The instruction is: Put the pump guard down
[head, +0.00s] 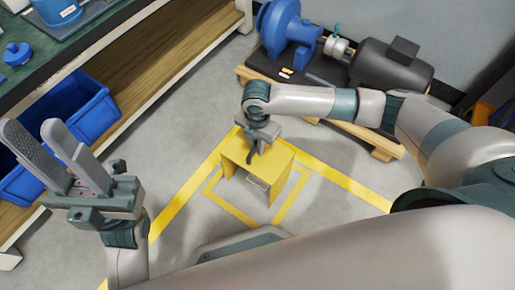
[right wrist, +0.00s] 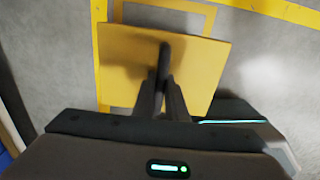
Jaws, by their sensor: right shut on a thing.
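The yellow pump guard (head: 269,162) is a box-like cover with an open front, over the yellow outlined square on the floor in the head view. Its flat top (right wrist: 205,70) fills the middle of the right wrist view. My right gripper (head: 257,146) is above it, shut on the dark handle (right wrist: 164,60) on its top. The guard looks upright. I cannot tell whether its lower edge touches the floor. My left gripper (head: 32,132) is open and empty at the left, fingers pointing up, away from the guard.
The blue pump (head: 283,33) and dark motor (head: 390,68) stand on a wooden pallet (head: 375,141) behind the guard. A bench with a green top (head: 75,40) and blue bins (head: 88,108) on its lower shelf is at the left. Grey floor (head: 185,150) around the outline is clear.

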